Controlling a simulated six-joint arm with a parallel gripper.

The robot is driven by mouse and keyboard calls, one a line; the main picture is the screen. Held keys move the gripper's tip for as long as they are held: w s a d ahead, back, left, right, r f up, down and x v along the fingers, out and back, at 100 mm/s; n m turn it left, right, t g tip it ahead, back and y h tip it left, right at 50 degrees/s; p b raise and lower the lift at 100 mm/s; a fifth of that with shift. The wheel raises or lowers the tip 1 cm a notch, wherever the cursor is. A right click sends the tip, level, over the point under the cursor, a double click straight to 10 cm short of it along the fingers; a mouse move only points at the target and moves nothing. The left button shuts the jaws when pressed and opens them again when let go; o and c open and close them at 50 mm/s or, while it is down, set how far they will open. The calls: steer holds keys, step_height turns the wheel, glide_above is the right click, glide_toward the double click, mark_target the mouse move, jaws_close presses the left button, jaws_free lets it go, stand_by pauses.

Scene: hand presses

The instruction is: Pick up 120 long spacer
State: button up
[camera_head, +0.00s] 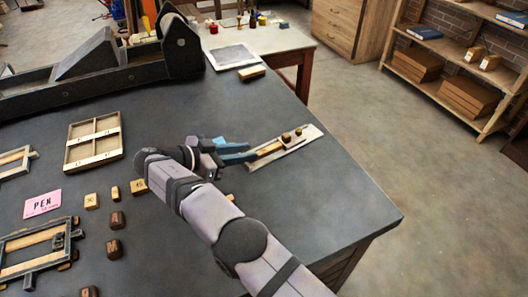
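My gripper (250,151), with blue fingers, is near the middle of the dark table. It points right toward a pale flat tray (306,138). A long light-wood strip (270,149) lies at the tray's left part, right at my fingertips. Two small wooden blocks, one nearer (286,137) and one farther (298,131), sit beside the strip. No number is readable, so I cannot tell which piece is the 120 long spacer. I cannot tell whether the fingers are around the strip or only beside it.
A wooden frame (94,142), a pink PEN card (43,203) and several light and dark blocks (117,219) lie at the left. A dark press (120,62) stands at the back. The table's right part is clear up to its edge.

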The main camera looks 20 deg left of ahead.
mark_target(263, 152)
steer(key=shift+w+d, duration=0.1)
steer(key=shift+w+d+f+p, duration=0.15)
steer(key=shift+w+d+p, duration=0.25)
steer(key=shift+p, duration=0.1)
steer(key=p+x, duration=0.1)
steer(key=x, duration=0.2)
steer(key=shift+w+d+f+p, duration=0.1)
steer(key=shift+d+f+p, duration=0.1)
steer(key=shift+p, duration=0.15)
steer(key=shift+d+f, duration=0.15)
steer(key=shift+f, duration=0.05)
